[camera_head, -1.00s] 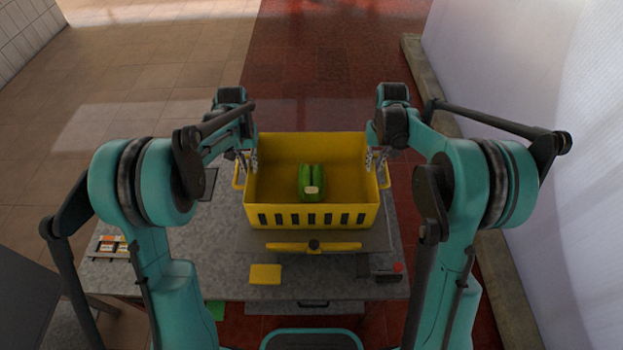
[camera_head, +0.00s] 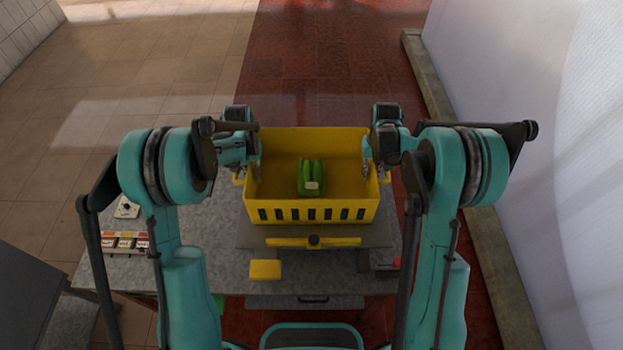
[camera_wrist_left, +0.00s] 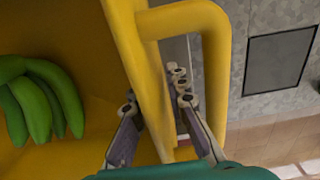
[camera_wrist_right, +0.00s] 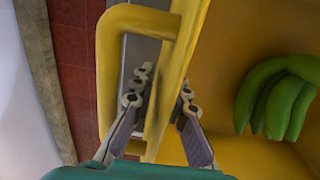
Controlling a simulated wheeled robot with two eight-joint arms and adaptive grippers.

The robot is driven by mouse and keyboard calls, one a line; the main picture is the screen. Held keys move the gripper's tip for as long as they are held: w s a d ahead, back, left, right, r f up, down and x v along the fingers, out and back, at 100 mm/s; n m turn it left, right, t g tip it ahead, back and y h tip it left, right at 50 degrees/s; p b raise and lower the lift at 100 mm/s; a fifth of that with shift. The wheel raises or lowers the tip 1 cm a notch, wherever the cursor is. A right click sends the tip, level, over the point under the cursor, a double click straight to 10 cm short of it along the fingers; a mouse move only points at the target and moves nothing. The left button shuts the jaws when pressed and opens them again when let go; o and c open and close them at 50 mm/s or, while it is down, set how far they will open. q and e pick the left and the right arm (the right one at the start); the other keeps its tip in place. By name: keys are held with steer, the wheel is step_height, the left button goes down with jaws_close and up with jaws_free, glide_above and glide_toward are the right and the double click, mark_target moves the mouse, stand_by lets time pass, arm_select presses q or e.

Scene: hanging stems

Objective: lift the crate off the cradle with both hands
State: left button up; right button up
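My left gripper (camera_wrist_left: 156,100) is shut on the crate's left wall, one finger inside, the other between wall and handle (camera_wrist_left: 216,80). My right gripper (camera_wrist_right: 160,98) is shut on the right wall the same way, one finger in the gap behind the handle (camera_wrist_right: 106,70).
A yellow block (camera_head: 265,270) lies on the grey table (camera_head: 222,240) in front. A panel with coloured switches (camera_head: 124,241) is at the left. A pale wall (camera_head: 540,130) stands to the right. Red floor (camera_head: 320,60) is clear behind the crate.

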mark_target(251, 166)
arm_select(q)
steer(key=shift+f, duration=0.2)
arm_select(e)
steer(key=shift+f, duration=0.2)
arm_select(q)
jaws_close()
arm_select(e)
jaws_close()
arm_select(q)
steer(key=shift+r, duration=0.15)
arm_select(e)
steer(key=shift+r, duration=0.1)
